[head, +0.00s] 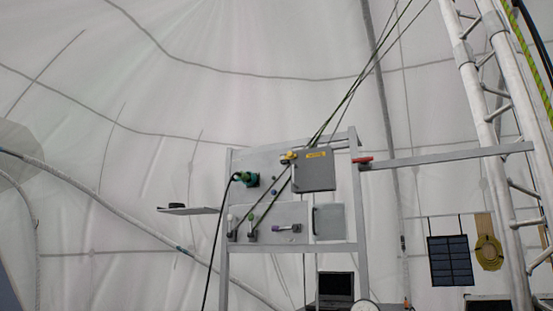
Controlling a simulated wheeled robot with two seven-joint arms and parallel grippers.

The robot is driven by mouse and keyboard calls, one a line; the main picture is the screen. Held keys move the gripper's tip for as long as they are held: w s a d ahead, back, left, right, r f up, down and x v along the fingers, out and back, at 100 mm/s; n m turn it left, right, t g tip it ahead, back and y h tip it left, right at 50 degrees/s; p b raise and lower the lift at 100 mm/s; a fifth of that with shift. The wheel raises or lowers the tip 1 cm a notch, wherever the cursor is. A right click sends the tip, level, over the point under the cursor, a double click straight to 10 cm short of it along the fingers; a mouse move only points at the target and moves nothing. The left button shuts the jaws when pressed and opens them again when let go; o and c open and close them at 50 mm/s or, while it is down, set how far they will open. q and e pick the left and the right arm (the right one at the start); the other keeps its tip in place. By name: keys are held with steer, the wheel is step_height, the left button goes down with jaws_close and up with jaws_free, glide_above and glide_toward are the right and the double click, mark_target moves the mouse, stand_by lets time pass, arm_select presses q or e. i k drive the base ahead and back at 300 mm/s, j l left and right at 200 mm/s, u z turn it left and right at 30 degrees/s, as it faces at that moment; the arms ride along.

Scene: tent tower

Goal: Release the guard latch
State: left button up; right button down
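A grey panel on a metal frame (224,268) stands in the middle of the head view, some way off. A grey box-like cover (314,173) with a yellow label sits at its upper right. A small yellow piece (289,157) is at the cover's upper left edge; it may be the guard latch, but it is too small to tell its state. A red handle-like piece (363,161) is on the frame's right post, at the end of a grey bar. Neither of my grippers is in view.
A green connector (246,178) with a black cable is on the panel's left. A small shelf (189,210) juts out left. Dark ropes run from the panel up right. The grey bar (450,156) reaches to a lattice mast (490,100). A laptop (335,287) is below.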

mark_target(289, 154)
steer(key=i+j, duration=0.2)
steer(key=j, duration=0.15)
steer(key=i+j+z, duration=0.15)
steer(key=i+j, duration=0.3)
steer(key=j, duration=0.3)
steer(key=i+j+z, duration=0.15)
steer(key=j, duration=0.2)
steer(key=i+j, duration=0.2)
steer(key=j, duration=0.2)
steer(key=z, duration=0.05)
